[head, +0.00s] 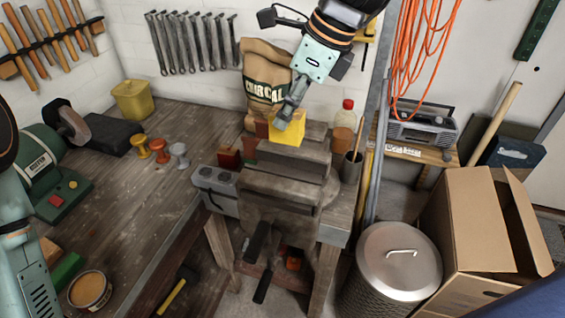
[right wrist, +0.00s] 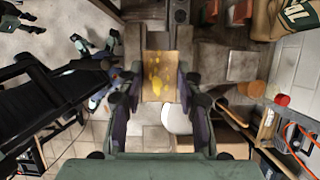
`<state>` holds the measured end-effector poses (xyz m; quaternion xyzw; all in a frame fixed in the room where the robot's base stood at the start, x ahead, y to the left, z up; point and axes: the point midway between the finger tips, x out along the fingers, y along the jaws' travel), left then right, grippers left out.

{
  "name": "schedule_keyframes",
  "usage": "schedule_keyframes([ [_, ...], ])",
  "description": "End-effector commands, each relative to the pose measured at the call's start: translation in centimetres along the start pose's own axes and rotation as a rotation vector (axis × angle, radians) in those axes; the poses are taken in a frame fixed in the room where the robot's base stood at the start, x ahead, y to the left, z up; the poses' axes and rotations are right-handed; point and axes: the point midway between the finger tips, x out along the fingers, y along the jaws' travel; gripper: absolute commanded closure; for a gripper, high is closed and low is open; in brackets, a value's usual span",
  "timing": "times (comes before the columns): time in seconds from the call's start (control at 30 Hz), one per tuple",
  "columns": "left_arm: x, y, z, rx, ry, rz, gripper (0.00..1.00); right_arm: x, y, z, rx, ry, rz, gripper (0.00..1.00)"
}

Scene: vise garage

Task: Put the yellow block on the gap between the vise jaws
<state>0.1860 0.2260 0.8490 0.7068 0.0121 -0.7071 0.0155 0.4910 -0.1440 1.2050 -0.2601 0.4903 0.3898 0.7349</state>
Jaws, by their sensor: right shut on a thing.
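The yellow block (head: 293,132) is at the top of the grey-brown vise (head: 283,184), over the area of the jaws. My right gripper (head: 283,119) comes down from above and is shut on the block. In the right wrist view the block (right wrist: 160,74) shows a worn tan and yellow face between the two finger pads of the right gripper (right wrist: 157,95). The block and fingers hide the gap between the jaws, and I cannot tell whether the block touches the vise. My left arm shows at the left edge, but its gripper is out of view.
A charcoal bag (head: 265,75) stands close behind the vise. A red block (head: 229,158) is left of it; a cup (head: 352,168) and a red-capped bottle (head: 345,116) are right. A bench grinder (head: 42,160) is far left. The bench (head: 130,200) has free room in the middle.

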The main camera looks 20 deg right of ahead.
Motion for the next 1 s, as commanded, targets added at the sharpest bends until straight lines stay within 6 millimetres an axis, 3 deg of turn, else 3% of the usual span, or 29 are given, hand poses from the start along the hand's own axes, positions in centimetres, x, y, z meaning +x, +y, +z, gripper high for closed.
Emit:
schedule_keyframes([
  [0.2, 1.0, 0.0, 0.0, 0.000, 0.000, 0.000, 0.60, 3.8, 0.1, -1.9, 0.003, 0.003, 0.004, 0.97],
  [0.47, 1.4, 0.0, 0.0, 0.000, -0.001, 0.000, 0.60, 5.6, 0.1, -2.6, 0.002, 0.002, 0.003, 0.97],
  [0.63, 2.0, 0.0, 0.0, 0.000, -0.001, 0.000, 0.60, 7.9, 0.1, -3.5, 0.002, 0.003, 0.004, 0.97],
  [1.0, 2.0, 0.0, 0.0, 0.000, 0.000, 0.000, 0.60, 8.5, 0.1, -3.5, 0.001, 0.002, 0.001, 0.97],
])
